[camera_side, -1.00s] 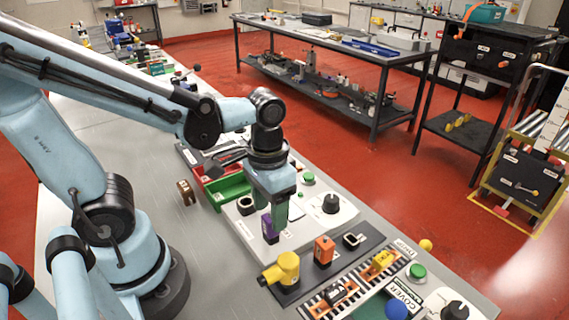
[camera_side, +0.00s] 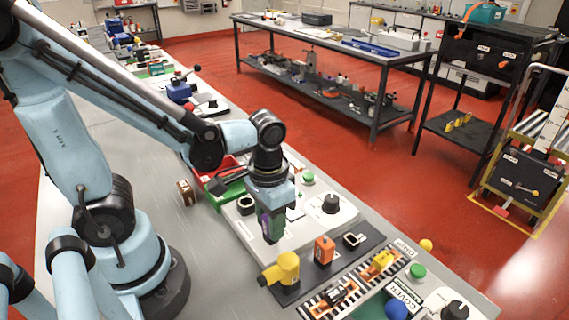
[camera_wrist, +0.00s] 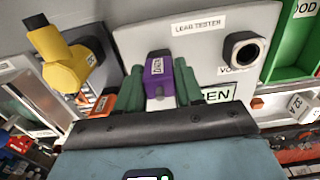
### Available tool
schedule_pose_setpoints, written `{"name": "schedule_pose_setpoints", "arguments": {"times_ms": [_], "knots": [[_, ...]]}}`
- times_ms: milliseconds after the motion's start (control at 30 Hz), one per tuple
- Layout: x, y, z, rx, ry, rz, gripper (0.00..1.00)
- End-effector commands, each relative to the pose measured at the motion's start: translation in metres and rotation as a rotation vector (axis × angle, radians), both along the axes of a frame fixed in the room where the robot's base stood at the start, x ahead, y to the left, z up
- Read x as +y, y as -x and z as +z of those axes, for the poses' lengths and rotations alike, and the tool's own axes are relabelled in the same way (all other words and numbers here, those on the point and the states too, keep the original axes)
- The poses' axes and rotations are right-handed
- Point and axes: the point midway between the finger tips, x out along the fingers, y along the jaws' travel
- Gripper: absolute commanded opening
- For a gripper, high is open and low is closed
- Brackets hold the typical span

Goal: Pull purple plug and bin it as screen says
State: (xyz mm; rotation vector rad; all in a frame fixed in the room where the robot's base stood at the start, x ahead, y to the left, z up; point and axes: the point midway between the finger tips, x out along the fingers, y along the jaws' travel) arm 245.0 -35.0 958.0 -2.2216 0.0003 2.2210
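In the side view the purple plug (camera_side: 266,236) is mostly covered by my gripper (camera_side: 273,226). In the wrist view my gripper (camera_wrist: 160,88) has its green fingers on both sides of the plug, very close to it; I cannot tell whether they press on it. A green-framed white screen (camera_wrist: 218,94) shows the letters EN, its left part hidden by a finger. The green bin (camera_side: 228,192), with a label ending in OOD in the wrist view, and a red bin (camera_side: 212,176) stand behind.
A dark socket ring (camera_wrist: 243,50) sits right of the plug. A yellow plug (camera_wrist: 72,58) and an orange plug (camera_side: 324,250) stand on the dark plate nearby. A brown roll (camera_side: 187,193) lies left of the bins. The grey bench left of the panel is clear.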

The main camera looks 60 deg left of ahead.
Motion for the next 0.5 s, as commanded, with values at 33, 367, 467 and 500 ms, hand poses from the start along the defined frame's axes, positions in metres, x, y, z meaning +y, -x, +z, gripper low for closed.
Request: {"name": "schedule_pose_setpoints", "arguments": {"times_ms": [33, 367, 467, 500], "knots": [[0.0, 0.0, 0.0001, 0.0, 0.0, 0.0, 0.18], [-0.0001, -0.0003, 0.0024, 0.0, 0.0, 0.0, 0.0], [-0.0001, -0.0003, 0.0046, 0.0, 0.0, 0.0, 0.0], [-0.0001, -0.0002, 0.0055, 0.0, 0.0, 0.0, 0.0]]}}
